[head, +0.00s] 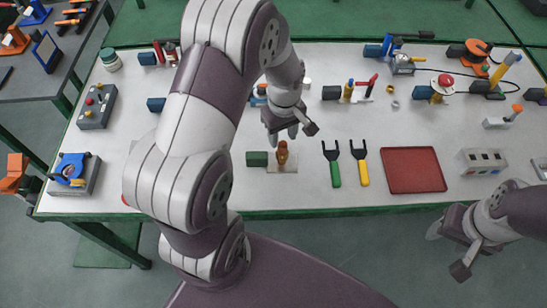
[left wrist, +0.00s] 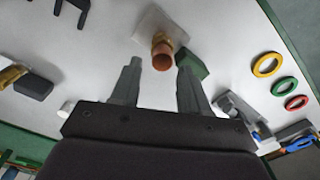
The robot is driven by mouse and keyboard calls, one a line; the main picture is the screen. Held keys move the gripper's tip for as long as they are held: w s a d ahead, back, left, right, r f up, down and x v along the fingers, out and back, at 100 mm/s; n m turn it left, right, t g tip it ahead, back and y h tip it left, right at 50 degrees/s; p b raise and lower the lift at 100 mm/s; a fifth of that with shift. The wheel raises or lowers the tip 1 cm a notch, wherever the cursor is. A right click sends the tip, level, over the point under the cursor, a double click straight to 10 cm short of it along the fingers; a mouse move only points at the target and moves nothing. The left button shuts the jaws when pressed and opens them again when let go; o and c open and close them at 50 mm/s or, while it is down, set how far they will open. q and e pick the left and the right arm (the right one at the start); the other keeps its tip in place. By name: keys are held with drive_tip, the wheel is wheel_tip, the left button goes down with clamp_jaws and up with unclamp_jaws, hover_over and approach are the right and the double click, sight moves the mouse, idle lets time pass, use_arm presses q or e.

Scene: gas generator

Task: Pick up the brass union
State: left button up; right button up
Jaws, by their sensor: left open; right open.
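A copper-brown fitting (head: 282,152), which looks like the brass union, stands upright on a small pale plate (head: 290,168) near the table's front edge. In the left wrist view its round open end (left wrist: 162,55) shows between and just beyond my fingertips. My left gripper (head: 283,134) is open and empty just above and behind the fitting, pointing down; its two fingers (left wrist: 160,70) are apart, with no contact visible. My right gripper (head: 446,252) hangs at the lower right, off the table's front edge, empty and open.
A dark green block (head: 257,159) is close to the fitting's left. Green (head: 333,165) and yellow (head: 361,165) forked tools and a red tray (head: 413,170) lie to its right. Several fittings and tools line the back. My left arm hides part of the table's left side.

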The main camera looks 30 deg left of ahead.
sight(282, 152)
use_arm(q)
drive_tip(key=f, duration=0.7)
drive_tip(key=shift+s+d+f+p, duration=0.2)
drive_tip(key=shift+f+p, duration=0.1)
drive_tip(key=shift+f, duration=0.1)
drive_tip(key=shift+r, duration=0.1)
clamp_jaws()
